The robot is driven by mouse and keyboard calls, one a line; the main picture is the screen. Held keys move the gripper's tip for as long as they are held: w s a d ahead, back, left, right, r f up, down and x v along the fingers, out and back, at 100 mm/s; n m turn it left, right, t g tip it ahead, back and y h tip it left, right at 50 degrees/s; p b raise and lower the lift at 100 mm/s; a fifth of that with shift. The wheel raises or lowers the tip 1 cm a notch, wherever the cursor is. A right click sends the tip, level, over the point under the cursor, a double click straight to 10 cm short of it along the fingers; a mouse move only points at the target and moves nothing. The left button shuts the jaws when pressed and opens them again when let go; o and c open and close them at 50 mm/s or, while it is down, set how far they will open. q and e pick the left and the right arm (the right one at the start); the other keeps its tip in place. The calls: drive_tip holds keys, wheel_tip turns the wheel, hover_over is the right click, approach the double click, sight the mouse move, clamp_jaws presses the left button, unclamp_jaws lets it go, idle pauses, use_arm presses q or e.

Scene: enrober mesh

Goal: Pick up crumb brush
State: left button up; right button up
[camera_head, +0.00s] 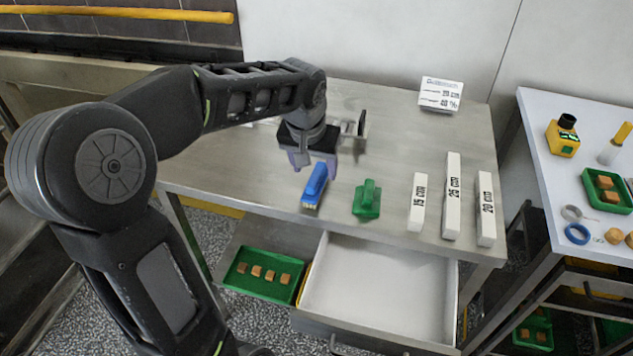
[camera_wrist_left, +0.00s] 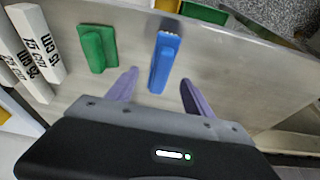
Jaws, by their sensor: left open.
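The crumb brush looks to be the blue block-shaped tool (camera_head: 315,186) with a pale bristle edge, lying on the steel table (camera_head: 385,130) near its front edge. It also shows in the left wrist view (camera_wrist_left: 164,62), ahead of the fingertips and roughly between their lines. My left gripper (camera_head: 313,166) is open and empty above the table, just behind the blue tool; its purple fingers also show in the left wrist view (camera_wrist_left: 159,80). Contact with the tool is not visible. My right gripper is not in view.
A green tool (camera_head: 367,199) lies just right of the blue one. An open drawer (camera_head: 380,290) and a green tray (camera_head: 240,278) with brown pieces are below the front edge. A sign (camera_head: 440,94) stands at the back.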

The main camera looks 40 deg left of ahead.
sight(316, 175)
use_arm(q)
drive_tip(key=shift+p+x, duration=0.5)
drive_tip(key=shift+x, duration=2.15)
drive_tip(key=shift+s, duration=0.1)
clamp_jaws()
